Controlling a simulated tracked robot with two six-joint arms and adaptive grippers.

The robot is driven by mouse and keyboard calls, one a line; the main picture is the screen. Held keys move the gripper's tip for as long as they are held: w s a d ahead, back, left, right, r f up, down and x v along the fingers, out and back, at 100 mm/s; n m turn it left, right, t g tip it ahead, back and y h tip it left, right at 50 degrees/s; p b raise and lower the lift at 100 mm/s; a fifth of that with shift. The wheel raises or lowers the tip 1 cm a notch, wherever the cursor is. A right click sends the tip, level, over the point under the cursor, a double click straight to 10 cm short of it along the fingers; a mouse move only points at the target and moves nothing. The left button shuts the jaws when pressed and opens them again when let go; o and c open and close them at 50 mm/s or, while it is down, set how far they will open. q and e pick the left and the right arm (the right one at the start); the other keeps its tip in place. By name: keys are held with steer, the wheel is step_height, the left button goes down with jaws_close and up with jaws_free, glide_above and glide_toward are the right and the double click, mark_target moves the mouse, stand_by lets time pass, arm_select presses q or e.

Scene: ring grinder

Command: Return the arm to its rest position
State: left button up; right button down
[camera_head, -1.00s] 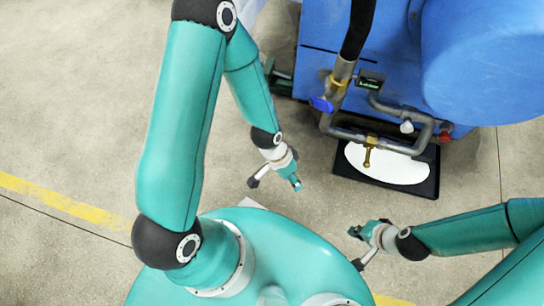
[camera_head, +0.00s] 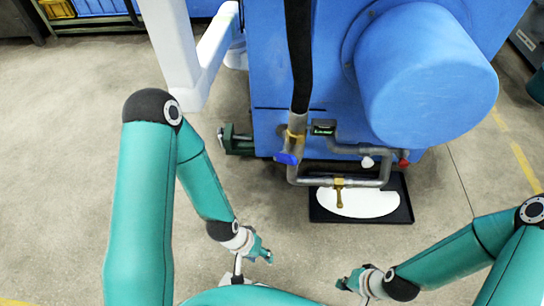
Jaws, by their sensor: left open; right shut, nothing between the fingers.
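My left arm (camera_head: 205,185) comes in from the left, bent at its elbow and reaching down. Its gripper (camera_head: 265,256) hangs above the floor near the bottom centre, open and empty. My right arm (camera_head: 450,258) comes in from the right. Its gripper (camera_head: 345,284) points left near the bottom edge, shut with nothing in it. The two grippers are apart from each other, and neither touches anything that I can see.
A blue machine (camera_head: 270,75) with a large blue drum (camera_head: 425,80) stands ahead. Grey pipes (camera_head: 330,182) with a brass tap (camera_head: 339,195) and a blue valve handle (camera_head: 286,158) stick out over a black tray (camera_head: 400,212) holding white liquid. A white post (camera_head: 172,45) stands at the upper left. Concrete floor is clear between.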

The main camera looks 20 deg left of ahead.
arm_select(q)
step_height(320, 180, up, 28)
steer(key=p, duration=2.7)
steer(key=shift+f, duration=0.25)
arm_select(e)
step_height(320, 180, up, 28)
steer(key=shift+f, duration=0.25)
